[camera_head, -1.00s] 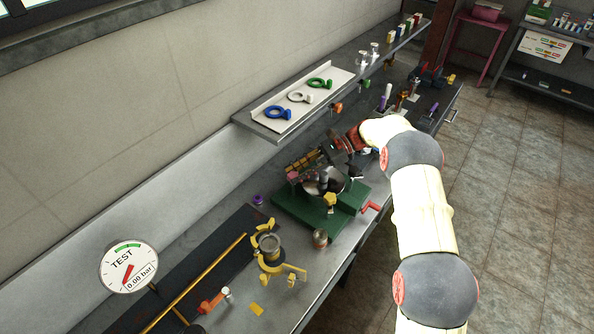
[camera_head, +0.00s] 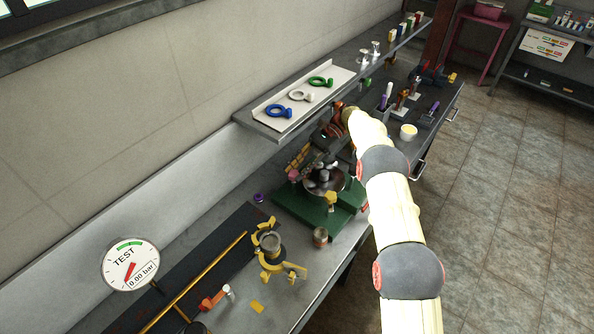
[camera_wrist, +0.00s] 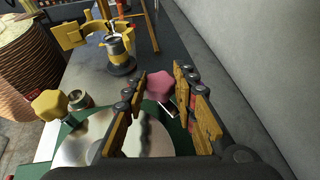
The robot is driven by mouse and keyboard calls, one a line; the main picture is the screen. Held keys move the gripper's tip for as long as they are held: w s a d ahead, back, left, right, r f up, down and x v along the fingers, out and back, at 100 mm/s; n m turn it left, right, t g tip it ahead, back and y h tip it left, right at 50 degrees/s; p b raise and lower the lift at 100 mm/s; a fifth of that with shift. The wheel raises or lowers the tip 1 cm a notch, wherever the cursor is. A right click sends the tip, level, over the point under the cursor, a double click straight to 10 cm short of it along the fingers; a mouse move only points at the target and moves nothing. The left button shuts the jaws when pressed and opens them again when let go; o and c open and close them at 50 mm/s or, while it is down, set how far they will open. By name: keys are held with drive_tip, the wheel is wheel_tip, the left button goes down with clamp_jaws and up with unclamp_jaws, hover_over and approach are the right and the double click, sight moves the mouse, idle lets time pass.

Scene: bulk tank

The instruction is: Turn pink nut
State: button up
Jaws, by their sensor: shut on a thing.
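The pink nut (camera_head: 293,174) is a lobed knob at the left rim of a round metal lid (camera_head: 338,183) on a green base (camera_head: 290,205). In the wrist view the pink nut (camera_wrist: 160,86) shows between the yellow-brown finger pads. My gripper (camera_wrist: 161,78) is shut on the nut, with one finger on each side. In the head view my gripper (camera_head: 297,164) reaches the nut from above and behind. A yellow knob (camera_head: 331,199) stands at the lid's front; it also shows in the wrist view (camera_wrist: 50,104).
A yellow clamp stand (camera_head: 270,262) and a small metal can (camera_head: 320,237) stand in front of the green base. A shelf (camera_head: 262,124) with coloured rings hangs along the wall behind. A purple piece (camera_head: 258,198) lies left of the base. The floor at right is clear.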

drive_tip(key=o, duration=1.2)
drive_tip(key=shift+c, duration=0.2)
drive_tip(key=shift+m+y, duration=0.3)
